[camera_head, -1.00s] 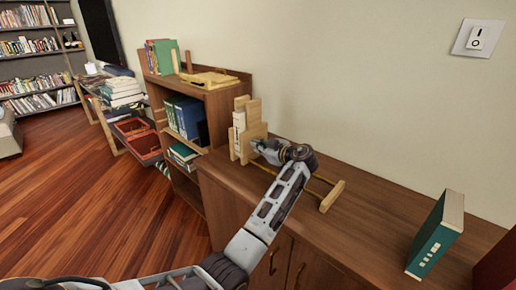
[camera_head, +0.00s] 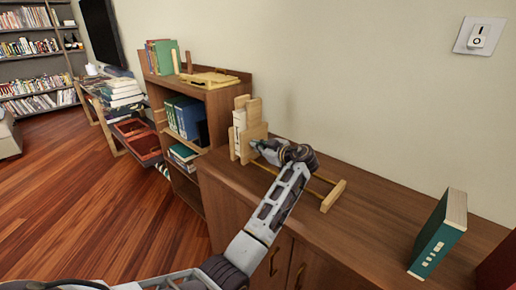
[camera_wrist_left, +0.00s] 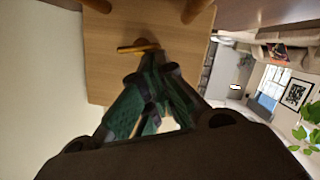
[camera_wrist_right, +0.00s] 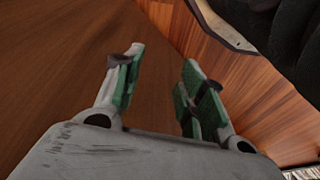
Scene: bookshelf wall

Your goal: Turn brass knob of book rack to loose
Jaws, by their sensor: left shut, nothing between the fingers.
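The light wooden book rack (camera_head: 262,131) stands on the brown cabinet top and holds a pale book (camera_head: 239,124) between its upright panels. Its rails run right to a wooden end piece (camera_head: 333,196). My left gripper (camera_head: 257,147) is at the rack's near panel. In the left wrist view the brass knob (camera_wrist_left: 138,47) shows as a short bar against the wooden panel (camera_wrist_left: 185,35). My left gripper (camera_wrist_left: 153,62) is shut and empty, its tips just below the knob; contact is unclear. My right gripper (camera_wrist_right: 162,60) is open and empty, over a brown wooden surface.
A green book (camera_head: 437,236) stands at the right on the cabinet top (camera_head: 385,215). The wall (camera_head: 330,70) rises close behind.

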